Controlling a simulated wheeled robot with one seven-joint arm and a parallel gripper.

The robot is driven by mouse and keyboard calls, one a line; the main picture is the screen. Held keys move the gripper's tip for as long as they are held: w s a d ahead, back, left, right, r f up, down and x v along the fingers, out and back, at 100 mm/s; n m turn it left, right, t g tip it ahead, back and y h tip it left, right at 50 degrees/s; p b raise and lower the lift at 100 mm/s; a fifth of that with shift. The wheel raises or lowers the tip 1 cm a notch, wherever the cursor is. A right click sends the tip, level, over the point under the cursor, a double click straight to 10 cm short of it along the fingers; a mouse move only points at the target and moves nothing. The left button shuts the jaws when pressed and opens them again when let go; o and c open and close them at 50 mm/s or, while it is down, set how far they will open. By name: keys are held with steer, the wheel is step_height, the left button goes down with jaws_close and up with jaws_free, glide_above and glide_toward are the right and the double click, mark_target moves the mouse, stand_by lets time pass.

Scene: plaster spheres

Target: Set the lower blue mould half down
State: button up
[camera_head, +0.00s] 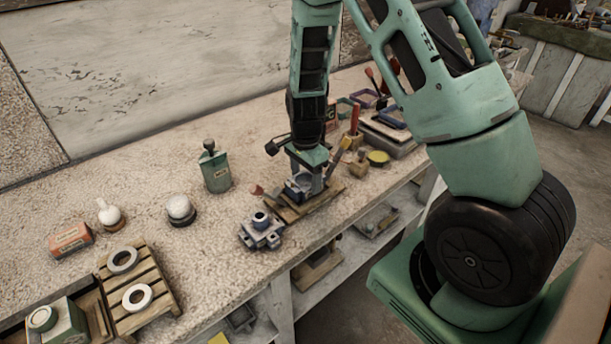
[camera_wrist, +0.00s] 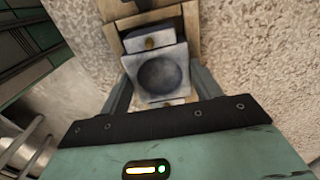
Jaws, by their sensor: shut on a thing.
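The lower blue mould half (camera_wrist: 160,73) is a blue-grey block with a round hollow facing the wrist camera and a small brass-coloured part on its far side. My gripper (camera_wrist: 160,88) is shut on it, one finger on each side. In the head view my gripper (camera_head: 304,179) points down over a wooden board (camera_head: 322,200) on the bench, with the blue block low between its fingers. The fingers partly hide the block, and I cannot tell whether it touches the board.
Another blue-grey mould piece (camera_head: 262,230) sits just left, near the bench's front edge. A slatted wooden rack (camera_head: 150,305) holds rings.

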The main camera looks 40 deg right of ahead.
steer(key=shift+f+b, duration=0.45)
steer(key=shift+f, duration=0.2)
steer(key=o, duration=1.2)
steer(key=shift+r, duration=0.1)
steer(key=shift+r+p, duration=1.95)
